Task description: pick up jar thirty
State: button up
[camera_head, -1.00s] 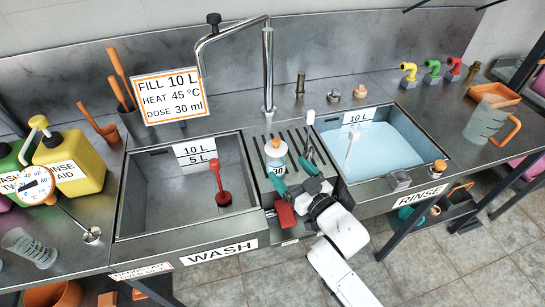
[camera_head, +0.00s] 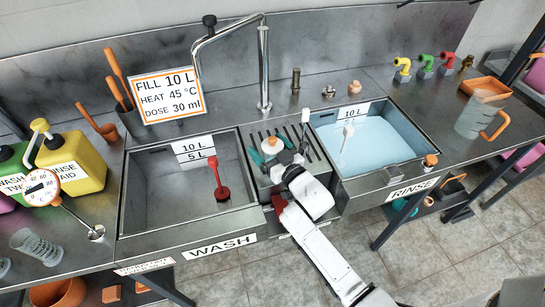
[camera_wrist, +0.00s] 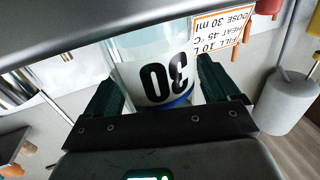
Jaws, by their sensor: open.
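Jar thirty (camera_head: 271,145) stands upright on the ribbed drainer between the two basins, its lower part largely hidden by my gripper in the head view. In the wrist view the clear jar (camera_wrist: 150,52) appears upside down, with a white label reading 30 and a blue band. My gripper (camera_head: 271,153) is open, with its teal fingers on either side of the jar. In the wrist view the gripper (camera_wrist: 160,90) has one dark green finger left and one right of the jar. I cannot tell whether either finger touches it.
The wash basin (camera_head: 130,190) lies to the left with a red-handled tool (camera_head: 218,178) in it. The water-filled rinse basin (camera_head: 420,125) lies to the right. The tall faucet (camera_head: 263,65) rises behind.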

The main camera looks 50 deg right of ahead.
jog(key=c, duration=1.5)
